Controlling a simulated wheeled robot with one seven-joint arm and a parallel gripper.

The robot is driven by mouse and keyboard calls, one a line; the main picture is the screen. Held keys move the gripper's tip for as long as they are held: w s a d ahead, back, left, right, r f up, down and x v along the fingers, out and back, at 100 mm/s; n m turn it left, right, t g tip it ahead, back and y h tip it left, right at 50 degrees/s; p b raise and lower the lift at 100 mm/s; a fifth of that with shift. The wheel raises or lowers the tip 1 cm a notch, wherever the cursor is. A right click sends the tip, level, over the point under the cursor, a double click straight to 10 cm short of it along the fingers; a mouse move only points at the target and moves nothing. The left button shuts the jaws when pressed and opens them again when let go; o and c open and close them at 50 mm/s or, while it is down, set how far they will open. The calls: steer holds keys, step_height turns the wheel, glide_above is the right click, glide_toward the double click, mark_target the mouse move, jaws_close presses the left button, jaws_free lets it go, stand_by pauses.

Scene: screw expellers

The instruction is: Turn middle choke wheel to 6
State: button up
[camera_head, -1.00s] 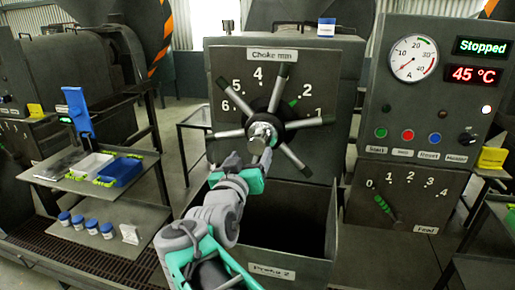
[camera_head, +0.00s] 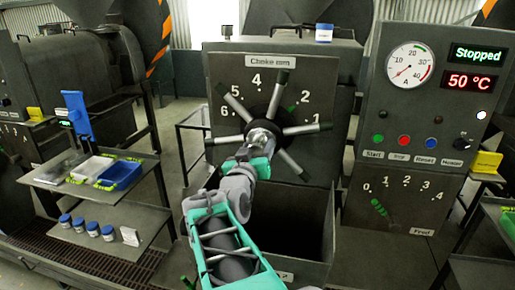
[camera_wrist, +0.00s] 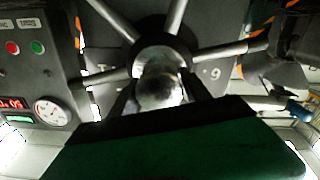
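The middle choke wheel (camera_head: 303,129) is a dark hub with several metal spokes on a dark panel under a "Choke mm" label (camera_head: 278,61). Its scale reads 6, 5, 4 on the left and top, 2 and 1 on the right; a spoke covers the 3. A green mark (camera_head: 293,108) sits just below the 2. My gripper (camera_head: 258,141) is at the front of the hub, reaching from below. In the wrist view, the hub's round end (camera_wrist: 158,92) lies between my two dark fingers, spread around it; contact is unclear.
Right of the wheel stands a control panel with a dial (camera_head: 410,64), buttons, a "Stopped" display (camera_head: 479,54) and a 50 °C display. An open dark bin (camera_head: 325,205) is below the wheel. A side shelf (camera_head: 60,180) with trays stands left.

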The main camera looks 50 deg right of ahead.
jaws_close()
stand_by(0.4)
